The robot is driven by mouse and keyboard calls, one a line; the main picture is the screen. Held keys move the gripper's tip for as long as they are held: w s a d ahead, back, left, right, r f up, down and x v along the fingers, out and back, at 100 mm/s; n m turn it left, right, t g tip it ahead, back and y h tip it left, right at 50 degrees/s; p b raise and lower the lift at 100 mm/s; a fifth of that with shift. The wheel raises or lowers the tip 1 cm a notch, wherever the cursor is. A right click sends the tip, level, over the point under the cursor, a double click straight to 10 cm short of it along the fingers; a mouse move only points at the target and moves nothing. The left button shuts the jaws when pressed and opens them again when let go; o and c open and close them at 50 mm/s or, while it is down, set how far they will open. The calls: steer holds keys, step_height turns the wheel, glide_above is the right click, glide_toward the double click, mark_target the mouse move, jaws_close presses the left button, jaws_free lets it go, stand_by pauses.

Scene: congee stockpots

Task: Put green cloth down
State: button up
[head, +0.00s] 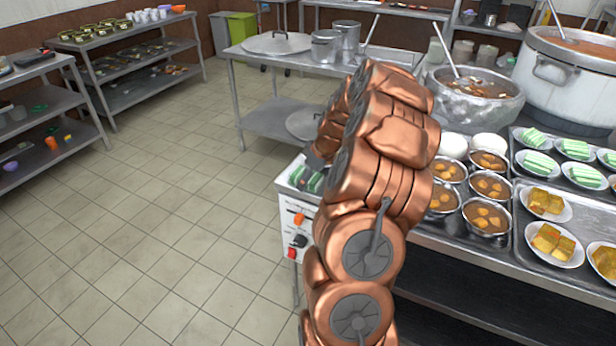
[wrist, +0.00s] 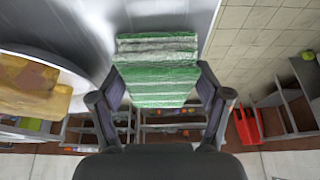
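The green cloth (wrist: 158,72) is a folded piece with green, white and grey stripes. In the wrist view it lies between my gripper's two dark fingers (wrist: 160,88), which meet its left and right edges. In the head view, my gripper (head: 312,168) is mostly hidden behind my copper arm, low over the left end of the metal counter. Green striped parts of the cloth (head: 316,184) show there beside the fingers, over the metal top above the control knobs. I cannot tell whether the cloth touches that top.
The knob panel (head: 297,235) fronts the counter's left end. Bowls of brown soup (head: 486,187) and plates of yellow cakes (head: 553,241) crowd the counter to the right. A stockpot (head: 474,105) stands behind. A plate with yellow food (wrist: 35,85) is close left in the wrist view. Tiled floor is open at left.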

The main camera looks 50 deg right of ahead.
steer(key=b+v, duration=0.1)
steer(key=v, duration=1.1)
steer(key=shift+r+b, duration=0.3)
steer(key=shift+b, duration=0.05)
steer(key=s+a+r+g+y, duration=0.1)
steer(key=a, duration=1.2)
steer(key=s+a+r+g, duration=0.2)
steer(key=a, duration=1.1)
steer(key=s+a+f+m+g, duration=0.1)
steer(key=s+a+f+g, duration=0.1)
steer(key=s+a, duration=0.8)
steer(key=s+a+f+m+g+h, duration=0.1)
steer(key=s+a+f+m+h, duration=0.1)
steer(key=s, duration=1)
steer(key=shift+s+a+f, duration=0.2)
steer(key=shift+s+f, duration=0.05)
steer(key=shift+f, duration=0.4)
